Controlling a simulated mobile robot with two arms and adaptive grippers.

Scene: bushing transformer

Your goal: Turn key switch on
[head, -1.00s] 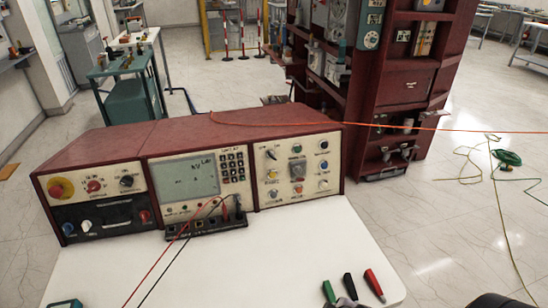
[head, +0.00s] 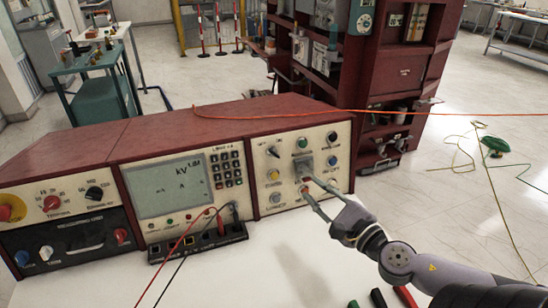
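The right-hand control panel (head: 290,163) of the dark red console carries several small buttons and knobs. I cannot tell for certain which one is the key switch. A dark lever-like knob (head: 273,151) sits at its upper left, and a silver knob (head: 275,197) at its lower left. A grey square part (head: 305,165) is in the middle. My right gripper (head: 305,186) has its two thin fingers spread apart, pointing at the lower middle of this panel. The fingers partly cover the controls there; contact cannot be told. My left gripper is not in view.
The console also has a kV meter (head: 167,189) and a left panel with a red-yellow knob (head: 10,208). Red and black leads run from a terminal strip (head: 197,243) across the white table (head: 240,280). An orange cable (head: 270,115) crosses the console top.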

